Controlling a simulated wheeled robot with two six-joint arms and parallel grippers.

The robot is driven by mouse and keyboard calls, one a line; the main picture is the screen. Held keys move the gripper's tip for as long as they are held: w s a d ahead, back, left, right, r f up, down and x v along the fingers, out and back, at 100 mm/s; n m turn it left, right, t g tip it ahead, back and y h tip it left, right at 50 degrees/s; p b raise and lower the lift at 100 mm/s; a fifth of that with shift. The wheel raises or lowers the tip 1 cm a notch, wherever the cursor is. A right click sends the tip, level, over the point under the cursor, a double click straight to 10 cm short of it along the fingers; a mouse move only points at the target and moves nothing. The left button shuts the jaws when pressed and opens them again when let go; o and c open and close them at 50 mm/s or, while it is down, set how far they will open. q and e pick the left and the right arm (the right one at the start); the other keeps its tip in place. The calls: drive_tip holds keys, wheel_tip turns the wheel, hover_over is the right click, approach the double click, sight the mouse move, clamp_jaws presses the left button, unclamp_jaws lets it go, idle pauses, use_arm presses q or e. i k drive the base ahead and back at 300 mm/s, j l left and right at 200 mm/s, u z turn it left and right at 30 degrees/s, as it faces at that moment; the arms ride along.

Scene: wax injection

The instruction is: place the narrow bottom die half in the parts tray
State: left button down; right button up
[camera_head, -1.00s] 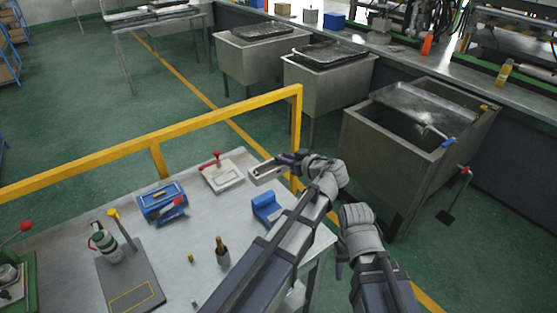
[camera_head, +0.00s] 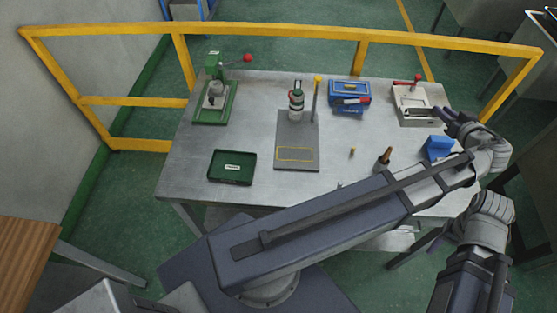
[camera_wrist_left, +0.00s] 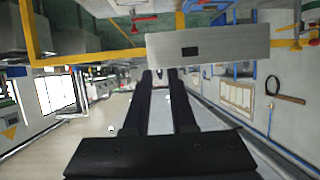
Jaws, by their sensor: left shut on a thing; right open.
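My left gripper (camera_head: 448,119) is shut on the narrow bottom die half, a narrow grey metal block (camera_head: 420,122), held at the table's right end near the white device. In the left wrist view the block (camera_wrist_left: 207,48) lies across the fingertips (camera_wrist_left: 160,73), with a dark rectangular recess in its face. A green tray (camera_head: 232,181) with a white label, which appears to be the parts tray, lies at the table's left front. It looks empty. My right gripper (camera_head: 455,230) is open, low at the right beyond the table edge, partly hidden by its wrist.
The metal table (camera_head: 200,145) also holds a green press (camera_head: 214,100), a grey mat (camera_head: 297,135) with a bottle, a blue box (camera_head: 348,96), a white device (camera_head: 408,92) with a red knob, a blue block (camera_head: 437,148) and a brown-tipped bottle (camera_head: 382,161). A yellow rail (camera_head: 280,31) runs behind.

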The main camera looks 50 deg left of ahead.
sight(232, 168)
drive_tip(key=k+j+u, duration=0.45)
drive_tip(key=k+j, duration=0.75)
